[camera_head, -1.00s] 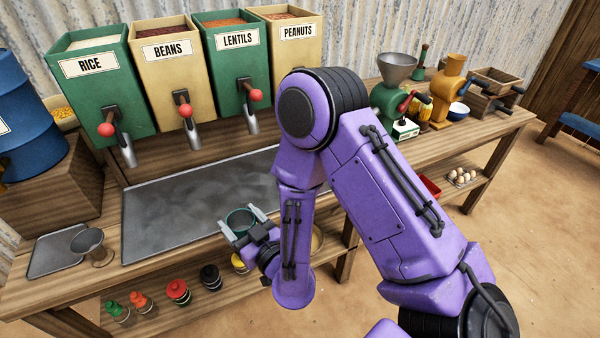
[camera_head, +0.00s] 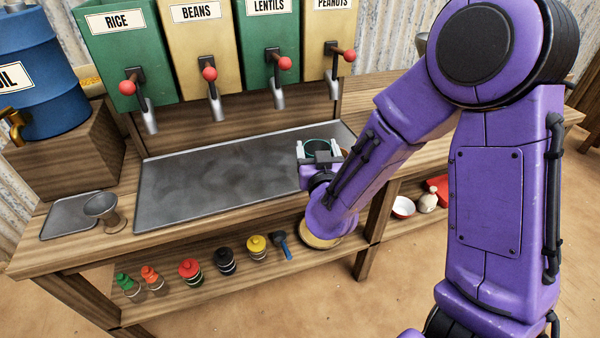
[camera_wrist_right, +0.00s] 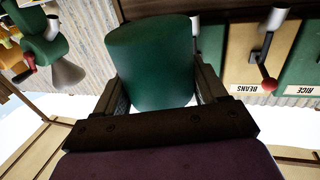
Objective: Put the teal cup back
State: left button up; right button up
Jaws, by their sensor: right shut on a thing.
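The teal cup (camera_wrist_right: 152,62) fills the middle of the right wrist view, between the two fingers of my right gripper (camera_wrist_right: 160,92). In the head view only the round rim of the teal cup (camera_head: 322,145) shows, above my right gripper (camera_head: 320,152). The gripper is shut on the cup, near the right end of the grey metal tray (camera_head: 215,185). I cannot tell whether the cup touches the tray or hangs just above it. The cup's lower part is hidden in the head view. My left gripper is not in view.
Dispensers with red-knobbed levers (camera_head: 209,74) stand behind the tray. A metal funnel cup (camera_head: 104,210) and a small tray (camera_head: 70,215) are at the left. Several coloured jars (camera_head: 190,270) line the lower shelf. A blue oil barrel (camera_head: 38,85) stands on a wooden box. The tray's middle is bare.

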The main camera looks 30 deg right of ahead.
aim_at(308, 145)
jog(key=w, duration=0.2)
jog(key=w+d+f, duration=0.1)
jog(key=w+f, duration=0.1)
jog(key=w, duration=0.1)
jog(key=shift+w+d+f, duration=0.2)
jog(key=shift+w+f, duration=0.05)
jog(key=shift+w, duration=0.1)
jog(key=w+f, duration=0.3)
jog(key=w+d+f, duration=0.1)
jog(key=f, duration=0.1)
jog(key=shift+w+f, duration=0.2)
jog(key=shift+w, duration=0.05)
jog(key=f, duration=0.2)
jog(key=shift+w+f, duration=0.2)
jog(key=shift+f, duration=0.6)
jog(key=shift+f, duration=0.1)
jog(key=o, duration=1.1)
